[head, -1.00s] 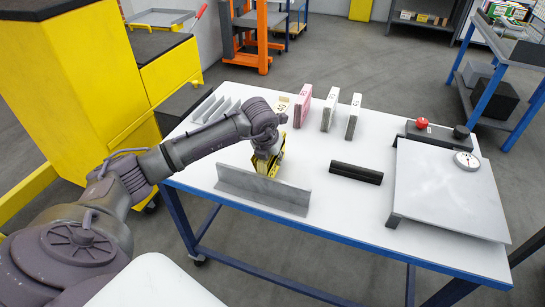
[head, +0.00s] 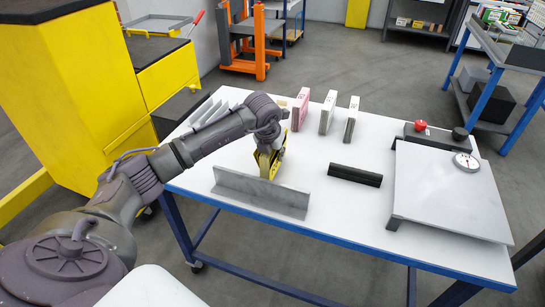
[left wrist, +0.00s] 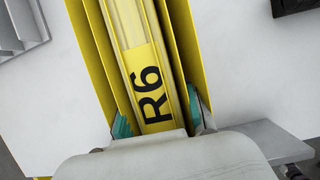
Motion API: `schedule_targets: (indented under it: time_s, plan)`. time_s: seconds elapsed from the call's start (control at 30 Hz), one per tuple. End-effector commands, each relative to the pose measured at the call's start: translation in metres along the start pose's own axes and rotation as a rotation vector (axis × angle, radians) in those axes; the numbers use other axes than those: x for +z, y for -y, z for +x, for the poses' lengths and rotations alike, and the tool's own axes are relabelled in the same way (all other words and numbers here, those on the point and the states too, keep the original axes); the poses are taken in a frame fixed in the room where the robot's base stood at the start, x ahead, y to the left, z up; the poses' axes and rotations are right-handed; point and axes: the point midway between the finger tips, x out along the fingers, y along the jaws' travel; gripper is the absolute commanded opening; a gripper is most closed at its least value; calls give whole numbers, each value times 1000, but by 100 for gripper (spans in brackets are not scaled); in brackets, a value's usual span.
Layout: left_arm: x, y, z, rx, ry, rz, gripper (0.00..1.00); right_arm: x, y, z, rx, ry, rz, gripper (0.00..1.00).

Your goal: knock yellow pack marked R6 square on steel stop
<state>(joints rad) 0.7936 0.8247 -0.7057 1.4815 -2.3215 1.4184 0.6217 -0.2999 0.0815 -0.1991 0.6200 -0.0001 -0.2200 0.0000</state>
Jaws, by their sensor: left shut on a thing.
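The yellow pack marked R6 (head: 265,165) is in my left gripper (head: 270,143), just behind the steel stop (head: 262,192). The stop is a low grey angle piece near the table's front edge. In the left wrist view the pack (left wrist: 140,60) shows its R6 label, with yellow boards on both sides. My left gripper's teal pads (left wrist: 158,120) are shut on it from either side. A grey part of the stop (left wrist: 265,138) shows at the lower right there. The stop hides the pack's lower edge in the head view, so I cannot tell whether they touch.
A pink pack (head: 301,108), a white pack (head: 327,112) and a grey-white pack (head: 351,120) stand behind on the white table. A black bar (head: 355,175) lies right of the stop. A slotted rack (head: 205,110) stands left.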

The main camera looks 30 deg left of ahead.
Motion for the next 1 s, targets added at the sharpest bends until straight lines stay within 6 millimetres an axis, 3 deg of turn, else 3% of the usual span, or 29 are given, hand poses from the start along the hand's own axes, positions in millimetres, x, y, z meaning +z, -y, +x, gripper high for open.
schedule_targets:
  time_s: [0.37, 1.0]
  plan:
    - [3, 0, -6, -1, 4, -1, 0, 0, 0, -4, 0, 0, 0, 40]
    - [23, 0, -53, -1, 4, -1, 0, -4, 2, -35, -3, 0, 0, 40]
